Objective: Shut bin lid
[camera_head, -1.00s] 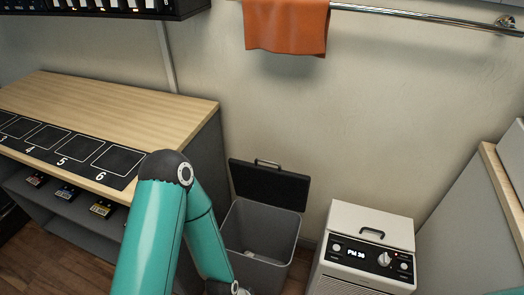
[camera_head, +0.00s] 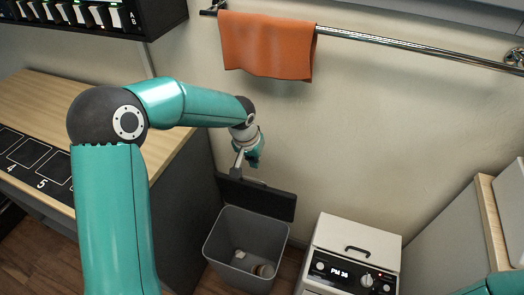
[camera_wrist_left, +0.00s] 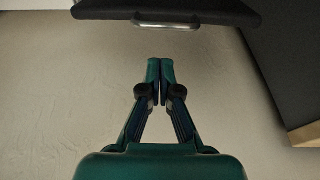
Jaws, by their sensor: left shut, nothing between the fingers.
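The grey bin (camera_head: 215,248) stands on the floor between the wooden-topped counter and the white appliance. Its dark lid (camera_head: 268,200) is raised, leaning back toward the wall, and the bin's inside shows. My left gripper (camera_head: 254,164) is just above the lid's top edge, near the wall. In the left wrist view its fingertips (camera_wrist_left: 160,70) are together and empty. There the lid (camera_wrist_left: 215,12) crosses the top, with its metal handle (camera_wrist_left: 165,25) beyond the fingertips in the picture; I see no contact. My right gripper is not in view.
A few small items (camera_head: 264,271) lie in the bin. The white appliance (camera_head: 355,242) stands to its right, the wooden-topped counter (camera_head: 50,90) to its left. An orange towel (camera_head: 268,45) hangs from a rail (camera_head: 420,48) on the wall above.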

